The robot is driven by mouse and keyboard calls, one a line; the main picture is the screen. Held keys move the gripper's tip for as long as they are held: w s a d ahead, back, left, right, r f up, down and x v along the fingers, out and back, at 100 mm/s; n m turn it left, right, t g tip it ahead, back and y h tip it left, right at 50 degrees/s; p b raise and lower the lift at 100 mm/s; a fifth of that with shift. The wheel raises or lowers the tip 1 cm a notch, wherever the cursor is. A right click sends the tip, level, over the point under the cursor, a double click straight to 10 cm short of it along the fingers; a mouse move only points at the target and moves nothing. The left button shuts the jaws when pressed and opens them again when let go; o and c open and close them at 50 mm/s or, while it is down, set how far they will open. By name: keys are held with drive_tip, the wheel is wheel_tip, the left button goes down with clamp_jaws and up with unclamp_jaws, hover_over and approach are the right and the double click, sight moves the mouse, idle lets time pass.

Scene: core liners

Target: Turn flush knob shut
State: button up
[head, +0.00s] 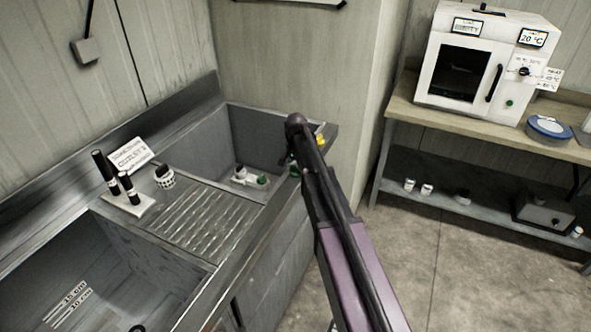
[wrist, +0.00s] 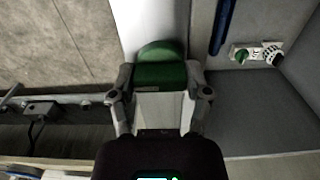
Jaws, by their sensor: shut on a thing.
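A green knob (wrist: 160,66) shows in the wrist view, at the end of a pale strip that looks like the sink's rim. My gripper (wrist: 160,78) has one finger on each side of the knob and is shut on it. The knob's lower part and the fingertip contacts are partly hidden. In the head view my arm covers most of the gripper at the right end of the sink; only small green and yellow bits show beside it. I cannot tell which way the knob is turned.
The far basin (head: 228,135) holds a small plate with a second green knob (wrist: 243,57) and a black-and-white checkered piece (wrist: 272,54). An oven (head: 484,72) stands on the bench at right. Floor between is clear.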

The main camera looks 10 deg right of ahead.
drive_tip(key=o, duration=1.2)
drive_tip(key=shift+c, duration=0.2)
drive_tip(key=shift+n, duration=0.3)
